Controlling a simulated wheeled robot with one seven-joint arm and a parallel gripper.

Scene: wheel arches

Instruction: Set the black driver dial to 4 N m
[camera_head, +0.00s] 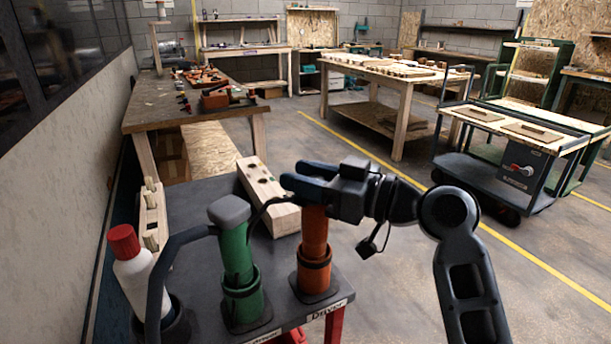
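I cannot pick out a black driver or its dial markings. An orange tube-shaped holder (314,250) stands upright at the front of the grey tabletop (205,190), above a label reading "Driver" (327,309). My gripper (301,182), with blue fingers, points left right at the top of this holder. The fingers and the gripper body cover the holder's top, so anything in its mouth is hidden. I cannot tell whether the fingers touch or grip anything there.
A green holder (240,268) with a grey-topped item (229,209) stands left of the orange one. A white bottle with a red cap (124,242) is further left. A wooden block with holes (262,184) lies behind. A cart (515,130) stands across the floor at right.

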